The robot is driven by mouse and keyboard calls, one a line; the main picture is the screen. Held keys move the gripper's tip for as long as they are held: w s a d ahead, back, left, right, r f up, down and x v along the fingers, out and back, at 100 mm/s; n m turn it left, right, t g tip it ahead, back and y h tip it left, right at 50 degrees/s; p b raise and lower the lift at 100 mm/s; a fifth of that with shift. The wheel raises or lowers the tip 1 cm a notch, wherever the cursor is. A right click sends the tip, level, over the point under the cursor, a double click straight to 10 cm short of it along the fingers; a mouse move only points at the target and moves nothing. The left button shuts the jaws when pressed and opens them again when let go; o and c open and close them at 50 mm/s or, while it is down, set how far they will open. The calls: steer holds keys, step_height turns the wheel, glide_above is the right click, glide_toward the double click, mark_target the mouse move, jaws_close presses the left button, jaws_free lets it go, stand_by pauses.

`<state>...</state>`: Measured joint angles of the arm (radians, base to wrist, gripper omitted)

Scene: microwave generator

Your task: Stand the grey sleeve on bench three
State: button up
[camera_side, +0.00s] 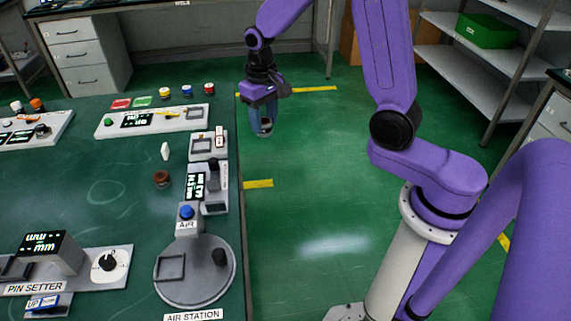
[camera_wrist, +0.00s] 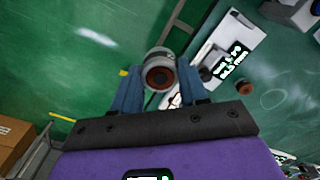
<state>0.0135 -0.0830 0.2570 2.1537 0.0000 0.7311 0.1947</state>
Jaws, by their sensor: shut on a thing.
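My gripper (camera_side: 265,112) is shut on the grey sleeve (camera_side: 265,128) and holds it in the air over the green floor, just right of the near bench's right edge. In the wrist view the sleeve (camera_wrist: 160,62) sits between the two blue fingers of my gripper (camera_wrist: 159,80). It has a pale grey rim and a reddish-brown inside, seen from its end. A bench (camera_side: 215,8) at the back carries a small label too blurred to read; I cannot tell which bench is number three.
The near green bench (camera_side: 110,205) carries an air station (camera_side: 172,290), a pin setter (camera_side: 62,262), a long control panel (camera_side: 150,122) and a small brown cylinder (camera_side: 161,180). Shelves (camera_side: 470,65) with a green box (camera_side: 487,31) stand at the right. The middle floor is clear.

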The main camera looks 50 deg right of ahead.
steer(key=shift+s+d+r+n, duration=0.25)
steer(key=shift+s+d+n, duration=0.25)
steer(key=shift+d, duration=0.3)
steer(key=s+f, duration=0.4)
steer(key=f, duration=0.1)
steer(key=w+a+m, duration=0.5)
steer(key=a, duration=0.3)
steer(key=w+a+f+m, duration=0.1)
steer(key=w+a+m, duration=0.3)
steer(key=a, duration=0.5)
steer(key=shift+w+m, duration=0.35)
steer(key=shift+m, duration=0.45)
steer(key=shift+a+f, duration=0.1)
steer(key=shift+f, duration=4.75)
steer(key=shift+f, duration=0.15)
